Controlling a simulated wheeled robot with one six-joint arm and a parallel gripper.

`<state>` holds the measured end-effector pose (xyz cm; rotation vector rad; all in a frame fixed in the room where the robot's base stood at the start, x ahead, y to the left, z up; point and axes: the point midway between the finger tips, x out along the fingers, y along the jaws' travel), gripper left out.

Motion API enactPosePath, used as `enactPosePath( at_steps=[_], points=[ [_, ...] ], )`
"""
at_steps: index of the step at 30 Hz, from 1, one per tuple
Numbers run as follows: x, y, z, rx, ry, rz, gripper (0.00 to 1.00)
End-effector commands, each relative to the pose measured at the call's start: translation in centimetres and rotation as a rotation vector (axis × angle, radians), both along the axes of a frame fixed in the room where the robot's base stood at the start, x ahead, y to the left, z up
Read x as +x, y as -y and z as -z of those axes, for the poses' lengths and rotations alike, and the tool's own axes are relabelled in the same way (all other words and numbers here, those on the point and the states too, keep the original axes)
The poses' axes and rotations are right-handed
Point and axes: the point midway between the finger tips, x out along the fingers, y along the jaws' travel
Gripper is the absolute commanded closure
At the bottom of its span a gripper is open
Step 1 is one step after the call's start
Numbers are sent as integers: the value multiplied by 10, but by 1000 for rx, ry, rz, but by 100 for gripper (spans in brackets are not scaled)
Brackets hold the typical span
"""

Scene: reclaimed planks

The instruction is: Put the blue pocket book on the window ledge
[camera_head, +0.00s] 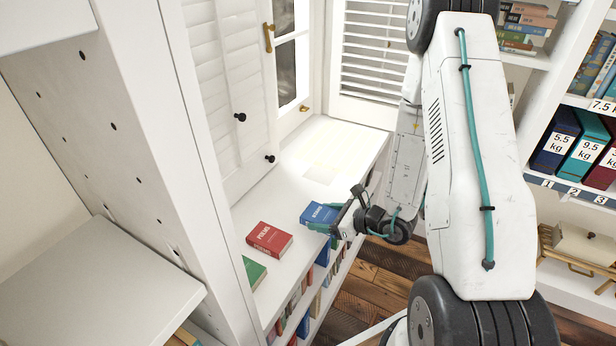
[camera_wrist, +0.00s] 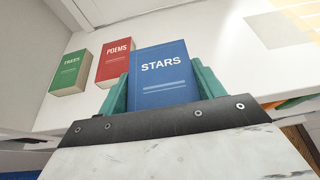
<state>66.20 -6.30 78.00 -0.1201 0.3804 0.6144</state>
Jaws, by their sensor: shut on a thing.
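The blue pocket book (camera_head: 320,213), titled "STARS" in the wrist view (camera_wrist: 162,75), is between the teal fingers of my gripper (camera_head: 322,222). The gripper is shut on it, with one finger along each side of the book in the wrist view (camera_wrist: 163,92). The book is at the front edge of the white window ledge (camera_head: 290,208), its cover facing up. I cannot tell whether it touches the ledge or is held just above it. The ledge also shows in the wrist view (camera_wrist: 222,62).
A red book, "POEMS" (camera_head: 270,238), lies on the ledge left of the blue book. A green book (camera_head: 254,272) lies further left. White shutters (camera_head: 225,75) stand behind the ledge. The ledge's far end, with a sunlit patch, is clear. Book-filled shelves (camera_head: 330,282) are below.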

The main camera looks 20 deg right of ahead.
Motion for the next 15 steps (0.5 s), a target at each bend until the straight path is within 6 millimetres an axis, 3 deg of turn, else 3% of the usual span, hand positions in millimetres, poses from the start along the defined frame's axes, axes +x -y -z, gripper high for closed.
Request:
enactPosePath(
  at_steps=[2, 5, 15],
  points=[
    [0, -3, 3, -1, 2, -8, 58],
    [16, -11, 5, -3, 5, -14, 58],
    [100, -47, 14, -3, 4, -12, 58]
  ],
)
